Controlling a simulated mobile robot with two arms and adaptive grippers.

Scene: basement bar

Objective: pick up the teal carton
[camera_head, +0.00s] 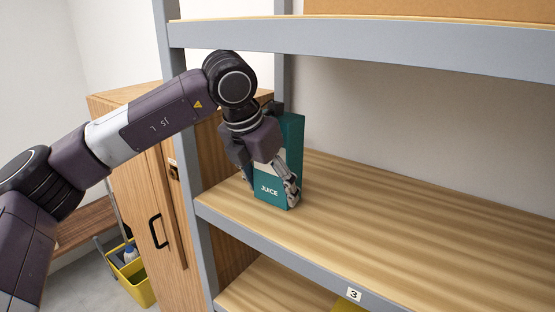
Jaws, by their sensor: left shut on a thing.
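The teal carton (270,191) is marked JUICE and stands near the left end of the middle wooden shelf (390,225). My left arm comes in from the left, and its gripper (271,187) is shut on the carton from the front, with a finger on each side. Part of the carton is hidden behind the gripper. Whether its base touches the shelf I cannot tell for sure. My right gripper is not in view.
A grey upright post (190,160) stands left of the carton. An upper shelf (380,42) is overhead. The middle shelf is clear to the right. A wooden cabinet (146,200) and a yellow bucket (140,286) are at left.

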